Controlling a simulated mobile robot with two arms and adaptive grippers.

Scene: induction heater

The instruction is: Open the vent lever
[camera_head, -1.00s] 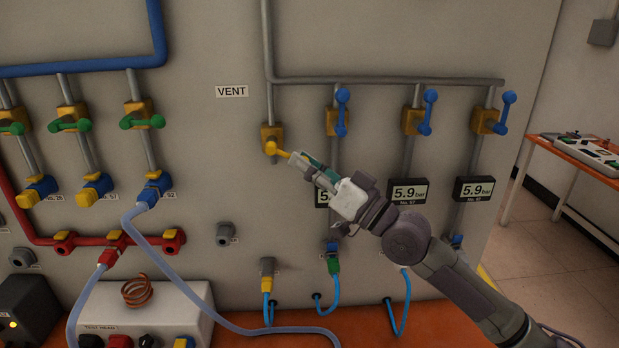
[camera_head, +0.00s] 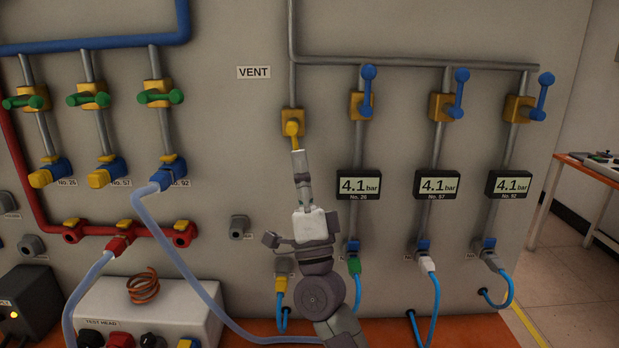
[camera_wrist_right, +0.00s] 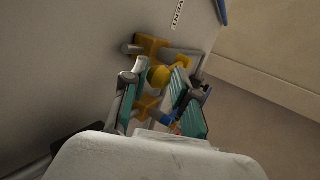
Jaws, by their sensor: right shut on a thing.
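The yellow vent lever (camera_head: 293,136) sits on its yellow valve body (camera_head: 291,116) on the grey pipe, right of and below the VENT label (camera_head: 254,72). The lever points down, in line with the pipe. My right gripper (camera_head: 297,155) is shut on the lever's end, reaching up from below. In the right wrist view, the lever's round yellow end (camera_wrist_right: 159,77) sits between the two teal-padded fingers, and the valve body (camera_wrist_right: 151,46) shows behind it. My left gripper is not in view.
Blue levers (camera_head: 367,90) stand upright on the valves to the right. Pressure displays (camera_head: 359,185) below them read 4.1 bar. Green levers (camera_head: 160,97) and hoses are at left. A grey test-head box (camera_head: 160,310) stands on the orange bench. An orange table (camera_head: 598,175) is at far right.

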